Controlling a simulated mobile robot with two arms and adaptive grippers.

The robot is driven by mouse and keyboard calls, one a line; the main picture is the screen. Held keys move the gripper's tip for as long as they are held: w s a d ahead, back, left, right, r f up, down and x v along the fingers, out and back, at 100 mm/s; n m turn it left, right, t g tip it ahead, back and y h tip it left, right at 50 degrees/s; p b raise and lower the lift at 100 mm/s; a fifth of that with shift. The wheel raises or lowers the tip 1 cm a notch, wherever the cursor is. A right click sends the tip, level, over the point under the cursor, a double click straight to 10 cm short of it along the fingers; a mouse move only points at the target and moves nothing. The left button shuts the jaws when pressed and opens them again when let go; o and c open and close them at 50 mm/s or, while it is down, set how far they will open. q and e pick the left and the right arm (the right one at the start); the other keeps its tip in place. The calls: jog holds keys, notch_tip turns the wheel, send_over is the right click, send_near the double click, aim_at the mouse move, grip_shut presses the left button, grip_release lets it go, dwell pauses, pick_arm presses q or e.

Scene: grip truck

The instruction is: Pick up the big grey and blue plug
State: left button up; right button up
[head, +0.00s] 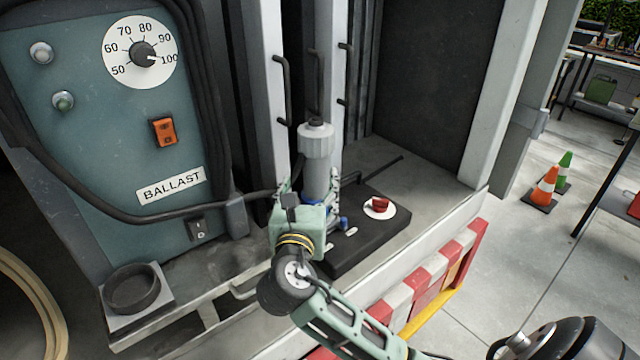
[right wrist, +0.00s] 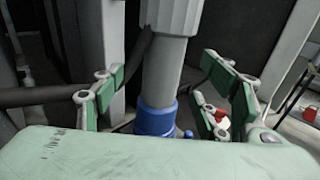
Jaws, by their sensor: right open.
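The big grey and blue plug (head: 317,172) stands upright on a black base plate in the head view, with a ribbed grey top and a blue collar low down. In the right wrist view the plug (right wrist: 163,75) is in the middle, and its blue collar (right wrist: 156,119) shows just beyond my gripper's palm. My right gripper (head: 312,200) is open at the lower part of the plug. In the right wrist view the green-padded fingers of the right gripper (right wrist: 165,90) stand on both sides of the plug, with gaps visible. My left gripper is not in view.
The black base plate (head: 385,232) carries a red button (head: 380,204) on a white disc right of the plug. A teal ballast panel (head: 100,130) with a black cable stands left. Metal posts and handles rise close behind. A red-white barrier (head: 425,285) runs along the front right.

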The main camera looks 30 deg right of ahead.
aim_at(315, 172)
jog(key=shift+x, duration=1.1)
jog(key=shift+w+d+r+p, duration=0.4)
jog(key=shift+w+d, duration=0.2)
jog(key=shift+d, duration=0.1)
jog(key=x, duration=0.2)
jog(key=shift+w+d+f+p, duration=0.15)
jog(key=shift+d+p, duration=0.15)
jog(key=shift+d, duration=0.05)
jog(key=shift+f+x, duration=0.2)
jog(key=shift+x, duration=0.6)
jog(key=shift+a, duration=0.1)
jog(key=shift+r, duration=0.1)
jog(key=shift+c, duration=0.4)
jog(key=c, duration=0.9)
grip_shut()
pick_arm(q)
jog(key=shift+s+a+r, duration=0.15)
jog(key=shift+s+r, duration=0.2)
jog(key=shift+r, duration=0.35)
